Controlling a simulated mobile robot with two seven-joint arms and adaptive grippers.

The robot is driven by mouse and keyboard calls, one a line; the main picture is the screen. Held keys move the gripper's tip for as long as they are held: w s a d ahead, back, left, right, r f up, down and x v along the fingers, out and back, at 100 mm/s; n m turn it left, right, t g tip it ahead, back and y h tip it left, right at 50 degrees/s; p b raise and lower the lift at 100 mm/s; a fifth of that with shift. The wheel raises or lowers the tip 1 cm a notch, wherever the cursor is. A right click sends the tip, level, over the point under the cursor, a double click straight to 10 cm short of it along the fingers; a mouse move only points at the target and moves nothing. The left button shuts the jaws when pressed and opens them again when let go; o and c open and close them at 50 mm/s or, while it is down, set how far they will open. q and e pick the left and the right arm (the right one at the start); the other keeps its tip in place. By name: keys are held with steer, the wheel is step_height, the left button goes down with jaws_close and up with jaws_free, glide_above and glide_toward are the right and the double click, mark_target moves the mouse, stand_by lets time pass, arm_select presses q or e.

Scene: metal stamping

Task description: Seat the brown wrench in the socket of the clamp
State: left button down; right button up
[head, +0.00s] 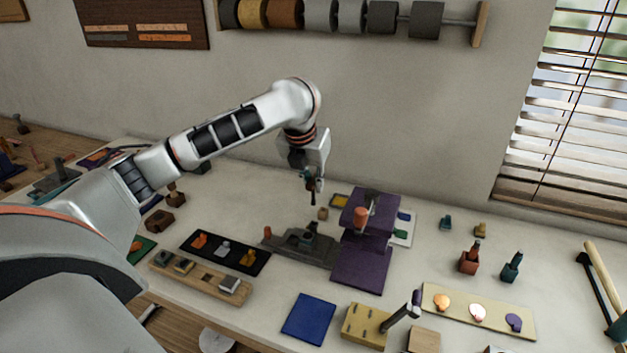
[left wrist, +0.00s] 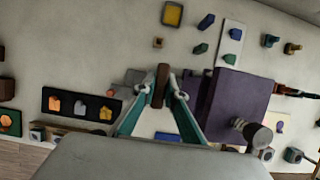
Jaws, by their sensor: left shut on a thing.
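My left gripper (head: 312,182) hangs above the bench, left of and behind the purple press. In the left wrist view its teal fingers (left wrist: 161,98) are shut on the brown wrench (left wrist: 160,85), a dark brown bar standing up between the fingertips. In the head view the wrench is small and dark under the fingers. A dark grey tool that looks like the clamp (head: 295,246) lies on the bench below and nearer, against the press's left side. Its socket cannot be made out clearly. In the left wrist view the fingers and wrench partly hide that area. My right gripper is not in view.
The purple press (head: 362,268) stands tall close right of the grey tool. A black tray (head: 218,262) and a wooden holder (head: 190,281) lie left. A blue mat (head: 309,319) and yellow block (head: 363,327) are in front. The bench behind the grey tool is mostly clear.

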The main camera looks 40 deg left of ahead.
mark_target(313, 197)
arm_select(q)
step_height(313, 197, down, 2)
steer(key=shift+f+b, duration=0.25)
steer(key=shift+b, duration=0.05)
steer(key=shift+f+b, duration=0.3)
steer(key=shift+f, duration=1.05)
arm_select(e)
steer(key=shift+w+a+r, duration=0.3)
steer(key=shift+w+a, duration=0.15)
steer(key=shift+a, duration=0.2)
arm_select(q)
steer(key=shift+p, duration=0.45)
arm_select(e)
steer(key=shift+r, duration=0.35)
arm_select(q)
steer(key=shift+p, duration=0.3)
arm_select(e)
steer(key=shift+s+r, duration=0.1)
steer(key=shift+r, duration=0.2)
arm_select(q)
steer(key=shift+f, duration=1.2)
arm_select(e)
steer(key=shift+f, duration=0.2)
arm_select(q)
steer(key=c, duration=2)
jaws_free()
